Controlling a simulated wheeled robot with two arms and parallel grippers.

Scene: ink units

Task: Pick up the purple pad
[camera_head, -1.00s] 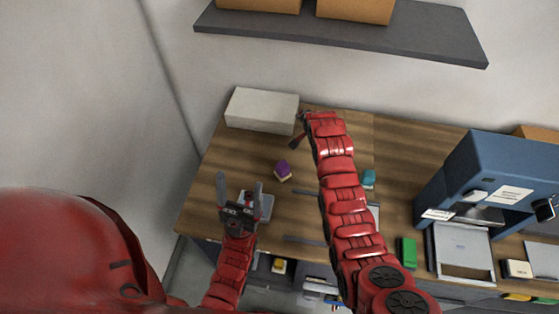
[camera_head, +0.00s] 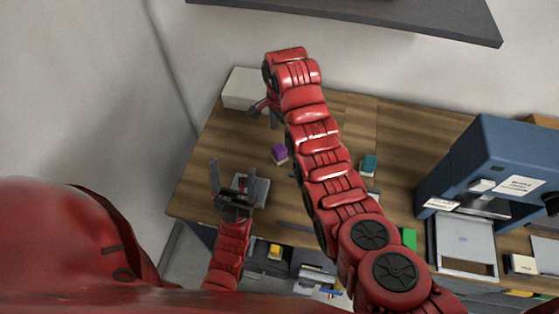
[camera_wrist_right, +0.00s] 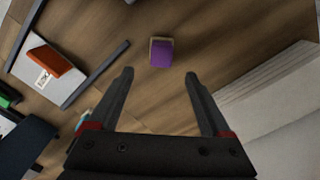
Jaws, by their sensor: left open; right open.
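The purple pad (camera_head: 279,151) is a small purple block with a pale edge, lying on the wooden table left of my right arm. In the right wrist view it (camera_wrist_right: 161,53) lies ahead of the fingertips, between their lines and apart from them. My right gripper (camera_wrist_right: 160,75) is open and empty; in the head view it is mostly hidden behind its own wrist, near the white box. My left gripper (camera_head: 229,164) is open, near the table's front left, below and left of the pad.
A white box (camera_head: 242,88) stands at the back left, also on the right in the wrist view. A grey tray (camera_head: 259,190) is beside my left gripper. A teal block (camera_head: 369,163), a green block (camera_head: 409,238) and a blue machine (camera_head: 497,165) are to the right. Bare wood surrounds the pad.

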